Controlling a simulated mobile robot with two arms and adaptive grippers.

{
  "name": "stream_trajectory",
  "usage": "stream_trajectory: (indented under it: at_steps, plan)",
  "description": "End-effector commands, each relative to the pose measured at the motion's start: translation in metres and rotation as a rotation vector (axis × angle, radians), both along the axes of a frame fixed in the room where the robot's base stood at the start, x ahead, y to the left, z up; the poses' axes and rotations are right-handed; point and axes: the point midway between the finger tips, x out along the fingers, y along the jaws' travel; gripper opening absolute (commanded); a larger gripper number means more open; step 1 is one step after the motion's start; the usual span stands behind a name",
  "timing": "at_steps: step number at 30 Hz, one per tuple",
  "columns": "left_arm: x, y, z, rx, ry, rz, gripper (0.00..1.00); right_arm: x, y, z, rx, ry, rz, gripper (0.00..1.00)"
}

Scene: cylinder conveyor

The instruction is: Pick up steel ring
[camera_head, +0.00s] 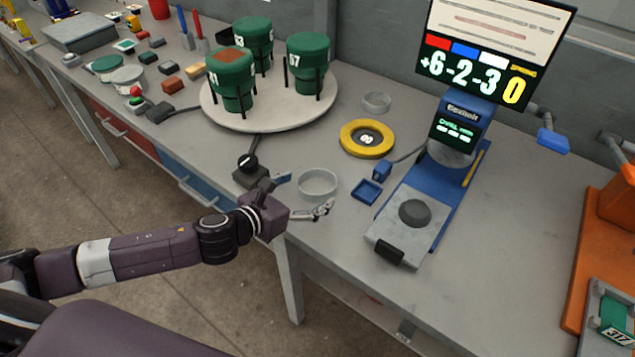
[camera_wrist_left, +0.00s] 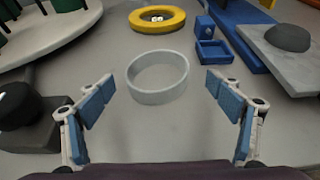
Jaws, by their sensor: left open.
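A pale grey steel ring (camera_head: 317,184) lies on the grey bench near its front edge. It shows in the left wrist view (camera_wrist_left: 158,76) between and just beyond my fingertips, with nothing inside it. My left gripper (camera_head: 303,196) is open and empty, its two fingers spread at the near side of the ring; it also shows in the left wrist view (camera_wrist_left: 160,100). The gripper and the ring look apart. A second grey ring (camera_head: 377,102) lies farther back on the bench. My right gripper is not in view.
A yellow ring (camera_head: 367,139) lies behind the steel ring. A small blue tray (camera_head: 367,191) and a blue-grey device (camera_head: 446,211) stand to the right. A black knob (camera_head: 248,165) is at the left. A round turntable (camera_head: 214,108) holds green containers farther back.

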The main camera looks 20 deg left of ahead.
Motion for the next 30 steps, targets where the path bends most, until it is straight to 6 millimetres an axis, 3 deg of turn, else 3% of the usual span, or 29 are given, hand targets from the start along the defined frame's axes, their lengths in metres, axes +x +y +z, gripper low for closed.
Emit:
stream_trajectory:
  at_steps: [4, 9, 18, 30]
  plan:
    - [0.020, -0.004, -0.005, -0.003, 0.000, 0.002, 0.85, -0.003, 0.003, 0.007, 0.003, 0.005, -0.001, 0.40]
    - [0.036, -0.010, -0.013, -0.001, 0.000, 0.001, 0.85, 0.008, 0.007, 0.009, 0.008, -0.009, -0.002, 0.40]
    - [0.039, -0.011, -0.016, 0.000, 0.001, -0.001, 0.85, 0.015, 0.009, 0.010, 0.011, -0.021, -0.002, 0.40]
    - [0.039, -0.011, -0.016, 0.000, 0.001, 0.000, 0.42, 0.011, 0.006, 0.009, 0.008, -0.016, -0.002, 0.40]
